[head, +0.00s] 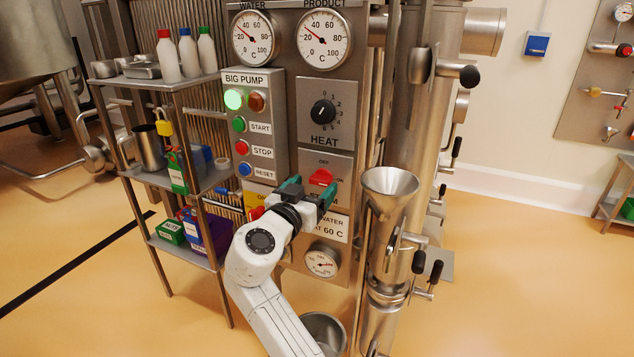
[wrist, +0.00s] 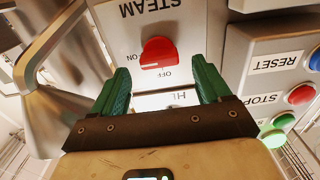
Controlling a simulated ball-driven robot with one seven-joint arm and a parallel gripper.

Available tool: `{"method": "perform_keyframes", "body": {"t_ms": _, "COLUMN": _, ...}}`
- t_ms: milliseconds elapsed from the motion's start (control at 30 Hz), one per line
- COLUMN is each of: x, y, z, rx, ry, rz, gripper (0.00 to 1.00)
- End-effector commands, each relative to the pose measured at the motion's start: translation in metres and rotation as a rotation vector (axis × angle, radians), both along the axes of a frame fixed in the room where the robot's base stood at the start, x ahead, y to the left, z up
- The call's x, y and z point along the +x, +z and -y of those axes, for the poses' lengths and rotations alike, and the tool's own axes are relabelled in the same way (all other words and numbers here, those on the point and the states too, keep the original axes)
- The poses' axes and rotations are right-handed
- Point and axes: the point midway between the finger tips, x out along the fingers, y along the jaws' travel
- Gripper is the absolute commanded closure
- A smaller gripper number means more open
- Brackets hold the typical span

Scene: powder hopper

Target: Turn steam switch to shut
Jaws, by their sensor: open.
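The steam switch (head: 321,177) is a red knob on a grey panel plate, under the HEAT dial. In the wrist view the red knob (wrist: 158,53) appears upside down, with the STEAM label above it and ON and OFF marks beside it. Which mark it points to is not clear. My gripper (head: 309,190) is open and empty, just in front of and slightly below the knob in the head view. In the wrist view its two teal fingers (wrist: 162,78) stand apart on either side of the knob, with no contact visible.
The pump box (head: 255,130) with lit and coloured buttons is left of the switch. The HEAT dial (head: 323,111) is above. A steel funnel (head: 390,185) and pipes stand close on the right. A shelf (head: 150,83) with bottles is on the left.

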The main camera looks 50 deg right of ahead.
Motion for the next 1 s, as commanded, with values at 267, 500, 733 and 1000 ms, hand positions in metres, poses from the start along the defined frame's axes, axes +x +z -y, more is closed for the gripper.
{"method": "perform_keyframes", "body": {"t_ms": 267, "x": 0.009, "y": 0.000, "z": 0.025, "rx": 0.001, "ry": 0.001, "rz": 0.000, "gripper": 0.23}}
{"method": "perform_keyframes", "body": {"t_ms": 500, "x": 0.010, "y": 0.000, "z": 0.027, "rx": 0.001, "ry": 0.002, "rz": 0.000, "gripper": 0.23}}
{"method": "perform_keyframes", "body": {"t_ms": 733, "x": 0.010, "y": -0.001, "z": 0.027, "rx": 0.001, "ry": 0.001, "rz": 0.000, "gripper": 0.38}}
{"method": "perform_keyframes", "body": {"t_ms": 1000, "x": 0.010, "y": -0.001, "z": 0.027, "rx": 0.001, "ry": 0.001, "rz": -0.001, "gripper": 0.64}}
